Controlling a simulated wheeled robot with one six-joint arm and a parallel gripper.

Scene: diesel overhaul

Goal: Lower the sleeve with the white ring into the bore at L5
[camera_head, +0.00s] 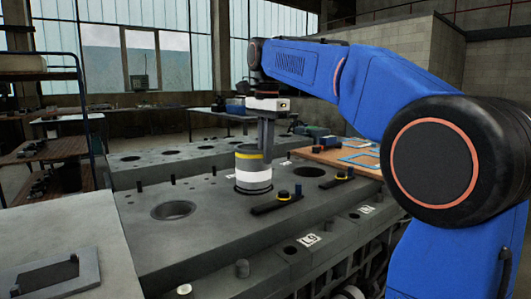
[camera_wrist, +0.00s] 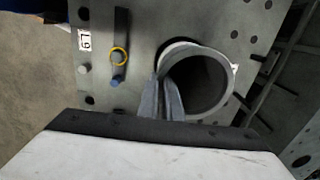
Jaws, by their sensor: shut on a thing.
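The grey sleeve (camera_head: 253,161) stands upright on the engine block's deck, with a yellow band near its top and a white ring lower down. Its lower end is at a dark round edge in the deck; I cannot tell how far it sits inside a bore. My gripper (camera_head: 265,146) is above it, shut on its wall. In the wrist view the fingers of my gripper (camera_wrist: 161,100) pinch the near left rim of the sleeve (camera_wrist: 228,95), and some white shows beyond the rim. The sleeve hides the bore beneath it.
An open bore (camera_head: 173,210) lies left on the deck (camera_head: 135,225). Dark clamp bars (camera_head: 270,206) with yellow rings and blue knobs lie right of the sleeve. Short studs stand around. A white number plate (camera_head: 309,239) is on the near edge. A wooden table (camera_head: 325,155) stands behind right.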

